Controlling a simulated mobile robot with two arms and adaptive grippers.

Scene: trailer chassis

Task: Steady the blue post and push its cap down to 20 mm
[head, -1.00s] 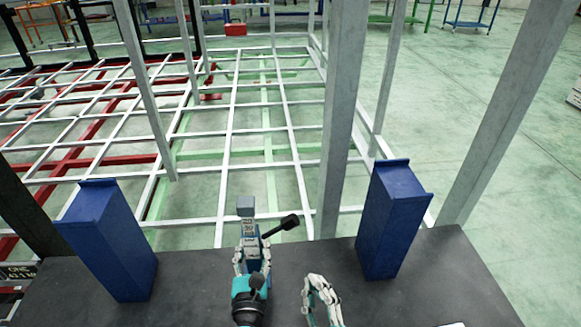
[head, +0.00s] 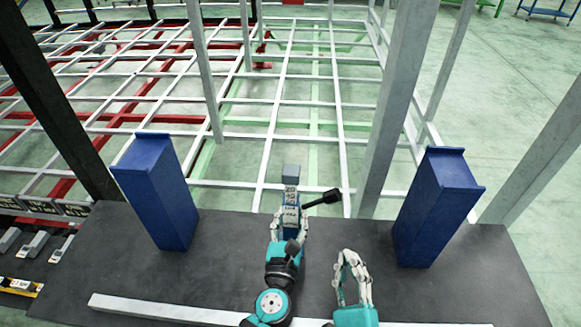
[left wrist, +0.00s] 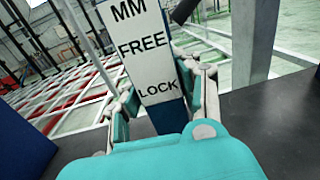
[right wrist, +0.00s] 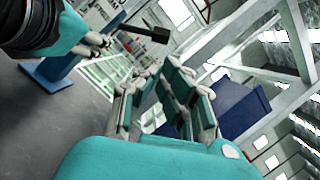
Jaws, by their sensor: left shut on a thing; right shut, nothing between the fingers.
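The blue post (head: 291,214) stands upright near the far edge of the dark table, with a grey cap (head: 291,171) on top. A white label (left wrist: 143,45) on it shows "MM", "FREE" and "LOCK" in the left wrist view. A black lever (head: 322,198) sticks out to the right of the post. My left gripper (head: 289,226) is shut around the post below the cap. My right gripper (head: 352,258) is shut and empty, apart from the post, to its right and nearer the front. It also shows in the right wrist view (right wrist: 172,75).
Two large blue blocks (head: 160,195) (head: 433,210) stand on the dark table (head: 235,270), left and right of the post. A long white bar (head: 150,308) lies along the front. Grey uprights (head: 395,110) and the white chassis frame (head: 300,75) stand beyond the table.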

